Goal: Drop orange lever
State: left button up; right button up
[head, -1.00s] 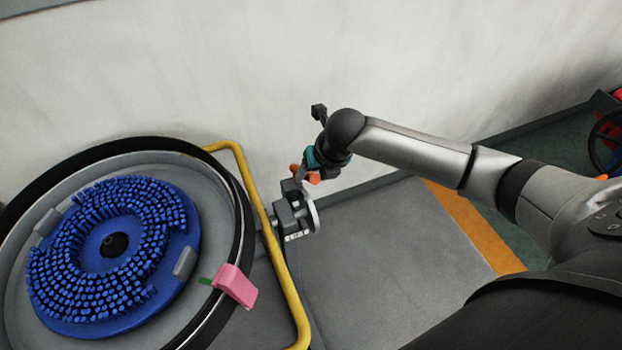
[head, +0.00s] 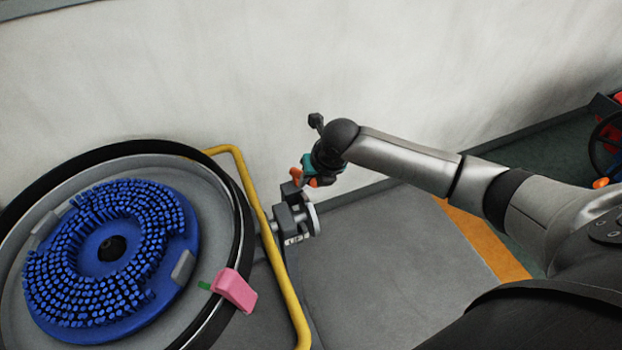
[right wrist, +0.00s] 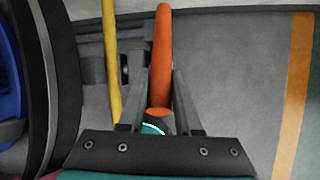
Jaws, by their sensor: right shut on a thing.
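The orange lever (head: 296,174) shows at my right gripper, just above the grey valve fitting (head: 292,214) beside the round tank. In the right wrist view the lever (right wrist: 161,55) stands long and upright between the two grey fingers of my right gripper (right wrist: 158,88). I cannot tell whether the lever is still joined to the fitting. My left gripper is not in view.
A yellow rail (head: 275,255) curves between the tank and the valve fitting, close to my right gripper. The round tank holds a blue brush disc (head: 108,255), with a pink clip (head: 234,290) on its rim. A pale wall (head: 250,70) stands behind.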

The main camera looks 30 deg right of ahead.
grip_shut()
